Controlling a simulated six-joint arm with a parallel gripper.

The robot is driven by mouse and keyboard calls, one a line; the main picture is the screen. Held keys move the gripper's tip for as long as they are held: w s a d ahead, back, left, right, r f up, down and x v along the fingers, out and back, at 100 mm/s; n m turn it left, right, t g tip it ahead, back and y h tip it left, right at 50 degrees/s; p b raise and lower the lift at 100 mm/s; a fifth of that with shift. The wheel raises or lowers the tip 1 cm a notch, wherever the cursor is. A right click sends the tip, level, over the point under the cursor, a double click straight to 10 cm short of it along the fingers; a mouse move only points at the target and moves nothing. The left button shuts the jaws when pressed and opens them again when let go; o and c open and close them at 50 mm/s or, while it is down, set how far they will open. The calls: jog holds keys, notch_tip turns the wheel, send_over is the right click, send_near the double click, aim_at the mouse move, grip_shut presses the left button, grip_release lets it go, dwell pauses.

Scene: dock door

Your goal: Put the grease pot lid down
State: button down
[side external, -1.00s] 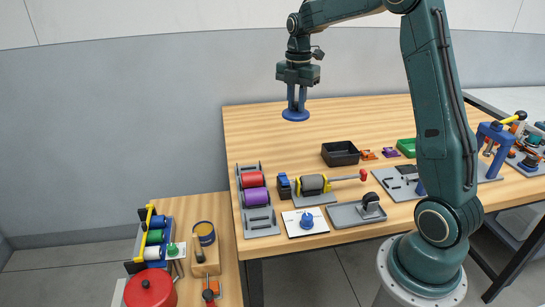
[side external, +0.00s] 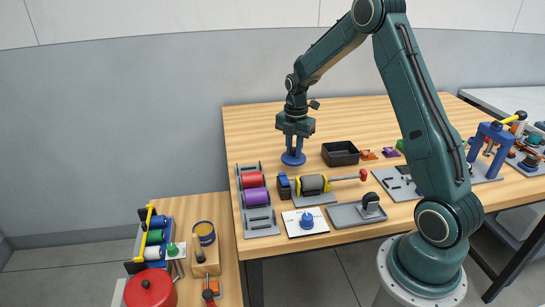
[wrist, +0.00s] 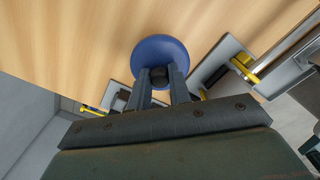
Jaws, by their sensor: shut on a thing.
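The grease pot lid, a round blue disc (side external: 293,159) with a dark knob, is held by my gripper (side external: 294,148). In the wrist view, the two fingers of my gripper (wrist: 162,85) are shut on the knob, and the lid (wrist: 160,53) lies flat beyond them. The lid is over the bare left part of the wooden table (side external: 255,125); I cannot tell whether it touches the wood. A small open pot with a blue side and yellowish top (side external: 205,233), perhaps the grease pot, stands on the lower left bench.
A grey rack with red and purple rollers (side external: 258,222) lies in front of the lid. A black tray (side external: 340,154) stands to its right, with a yellow and grey clamp-like tool (side external: 314,184) nearer the front. The table behind is clear.

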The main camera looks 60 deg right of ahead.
aim_at(294, 155)
jog(key=shift+f, duration=2.45)
jog(key=shift+f, duration=0.1)
jog(key=c, duration=1.3)
grip_release()
jog(key=shift+f, duration=0.1)
notch_tip(294, 155, up, 12)
jog(key=shift+f, duration=0.1)
jog(key=shift+r, duration=0.3)
